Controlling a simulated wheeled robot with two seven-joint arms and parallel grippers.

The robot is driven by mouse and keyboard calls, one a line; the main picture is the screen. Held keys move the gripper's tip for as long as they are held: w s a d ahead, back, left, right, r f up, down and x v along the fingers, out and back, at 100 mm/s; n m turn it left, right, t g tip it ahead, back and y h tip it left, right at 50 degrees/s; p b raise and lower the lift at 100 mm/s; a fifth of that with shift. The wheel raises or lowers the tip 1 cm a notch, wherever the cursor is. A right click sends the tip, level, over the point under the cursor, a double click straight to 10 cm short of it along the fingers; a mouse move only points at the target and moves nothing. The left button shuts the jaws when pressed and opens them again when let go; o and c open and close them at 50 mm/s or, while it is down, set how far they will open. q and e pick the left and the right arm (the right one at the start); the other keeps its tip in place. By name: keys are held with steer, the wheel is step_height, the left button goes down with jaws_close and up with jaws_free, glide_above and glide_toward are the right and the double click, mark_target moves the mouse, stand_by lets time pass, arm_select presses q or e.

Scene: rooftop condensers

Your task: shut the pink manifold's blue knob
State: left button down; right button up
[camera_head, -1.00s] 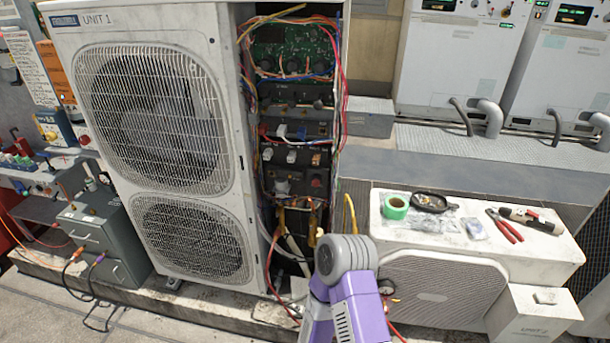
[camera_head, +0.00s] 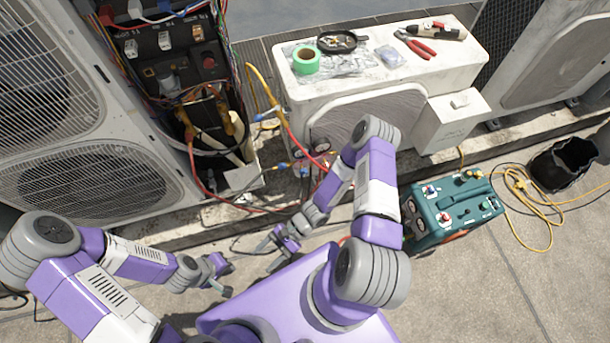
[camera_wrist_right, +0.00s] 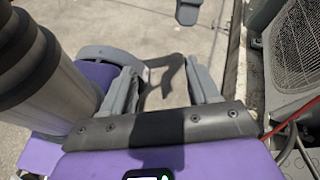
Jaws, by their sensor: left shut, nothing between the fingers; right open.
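The pink manifold (camera_head: 302,169) is small in the head view, below the white condenser, with round gauges (camera_head: 297,152) on top and hoses around it. A small blue part (camera_head: 283,165) shows at its left side; I cannot tell whether it is the knob or a hose end. My right gripper (camera_head: 273,251) is open and empty, below and left of the manifold, apart from it. The right wrist view also shows its spread fingers (camera_wrist_right: 163,88) above bare floor. My left gripper (camera_head: 221,277) is shut and empty, farther left and lower. My right forearm passes close to the manifold's right side.
The open condenser cabinet (camera_head: 180,85) with loose wires stands at the left. The white condenser (camera_head: 300,88) carries tape, a dish and pliers. A teal machine (camera_head: 452,213), a yellow hose (camera_head: 525,195) and a black bucket (camera_head: 562,165) stand at the right.

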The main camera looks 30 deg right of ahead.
mark_target(304, 175)
steer(key=w+d+f+m+t+h+b, duration=0.1)
steer(key=w+d+f+m+t, duration=0.1)
steer(key=w+d+m+t, duration=0.4)
steer(key=w+d+f+m+t+h+b, duration=0.1)
steer(key=w+d+f+m+t+b, duration=0.1)
steer(key=w+m+t, duration=0.65)
steer(key=w+d+f+m+t+h, duration=0.1)
steer(key=d+f+m+t+h, duration=0.15)
steer(key=d+h, duration=0.3)
steer(key=w+d+f+m+t+h+b, duration=0.1)
steer(key=d+f+m+h, duration=0.2)
steer(key=d+h, duration=0.25)
steer(key=w+d+f+m+t+h, duration=0.1)
steer(key=d+f+m+h, duration=0.2)
steer(key=d, duration=0.4)
steer(key=shift+m+h, duration=0.3)
steer(key=shift+h, duration=0.6)
steer(key=b+x, duration=0.1)
steer(key=x, duration=0.3)
steer(key=b+x, duration=0.1)
steer(key=x, duration=0.1)
steer(key=shift+w+d+r+b, duration=0.1)
steer(key=shift+r+b, duration=0.2)
steer(key=shift+r, duration=0.05)
steer(key=shift+w+d+r, duration=0.1)
steer(key=shift+w, duration=0.25)
steer(key=c, duration=1)
